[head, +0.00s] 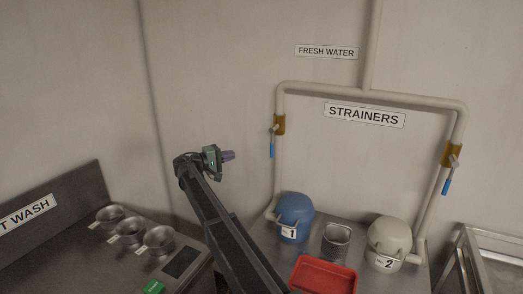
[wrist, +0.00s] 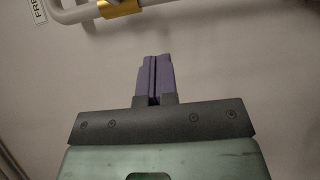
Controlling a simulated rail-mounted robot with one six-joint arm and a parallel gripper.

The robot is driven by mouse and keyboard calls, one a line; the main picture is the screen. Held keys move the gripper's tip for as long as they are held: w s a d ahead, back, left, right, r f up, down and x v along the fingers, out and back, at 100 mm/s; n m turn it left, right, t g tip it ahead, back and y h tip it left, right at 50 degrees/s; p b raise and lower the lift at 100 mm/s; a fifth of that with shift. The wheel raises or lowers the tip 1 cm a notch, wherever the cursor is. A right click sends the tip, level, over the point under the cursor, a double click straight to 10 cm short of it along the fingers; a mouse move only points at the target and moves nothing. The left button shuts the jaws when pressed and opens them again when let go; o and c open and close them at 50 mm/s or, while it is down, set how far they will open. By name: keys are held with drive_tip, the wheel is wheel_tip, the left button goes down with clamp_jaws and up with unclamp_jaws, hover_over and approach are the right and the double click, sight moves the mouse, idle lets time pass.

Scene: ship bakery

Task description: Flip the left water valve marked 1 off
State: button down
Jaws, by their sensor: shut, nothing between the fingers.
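The left water valve is a brass body (head: 279,125) on the left vertical pipe, above the blue strainer marked 1 (head: 294,215). Its blue-tipped lever (head: 271,150) hangs down along the pipe. In the wrist view a brass valve body (wrist: 120,8) shows at the top edge on the pipe; its lever is not clear there. My gripper (head: 231,155) is left of the left valve in the head view, apart from it. Its purple fingers (wrist: 155,78) are shut together with nothing between them.
The right valve (head: 451,155) with its blue lever (head: 446,187) sits on the right pipe above the cream strainer marked 2 (head: 389,240). A metal cup (head: 336,240) and red tray (head: 301,275) are below. Several metal cups stand at left. The wall around my gripper is bare.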

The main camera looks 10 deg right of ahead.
drive_tip(key=s+d+x, duration=0.1)
drive_tip(key=s+x, duration=0.1)
drive_tip(key=x, duration=1.1)
drive_tip(key=shift+s, duration=0.25)
drive_tip(key=shift+d+f, duration=0.2)
